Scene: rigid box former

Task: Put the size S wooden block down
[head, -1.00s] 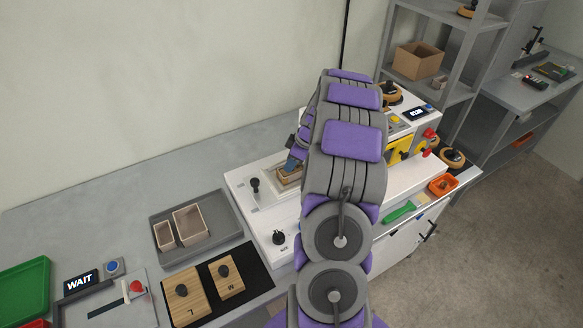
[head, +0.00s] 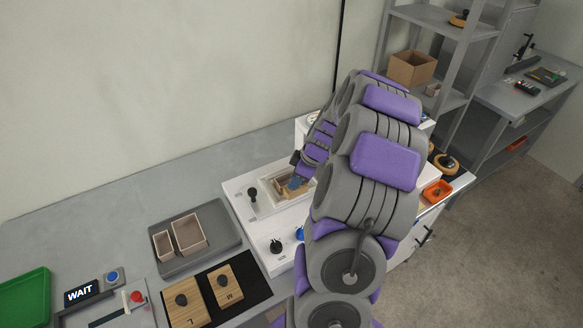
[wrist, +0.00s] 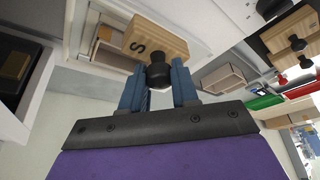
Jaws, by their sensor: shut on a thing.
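The size S wooden block (wrist: 165,45) is a pale block with a black knob; its S marking shows in the wrist view. My gripper (wrist: 158,88) is shut on that knob and holds the block over the white machine (wrist: 215,20). A tan open box (wrist: 108,48) sits in the machine's recess, beside the block in the wrist view; whether they touch I cannot tell. In the head view my gripper (head: 298,181) is over the recess of the white machine (head: 262,231), and the block is hard to separate from the box there.
Blocks L (head: 187,313) and M (head: 228,294) stand on a black mat (head: 257,287). A grey tray (head: 229,240) holds two tan boxes. A WAIT display (head: 81,291), a green tray (head: 25,297) and an orange bin (head: 437,191) are nearby. The bench behind the grey tray is clear.

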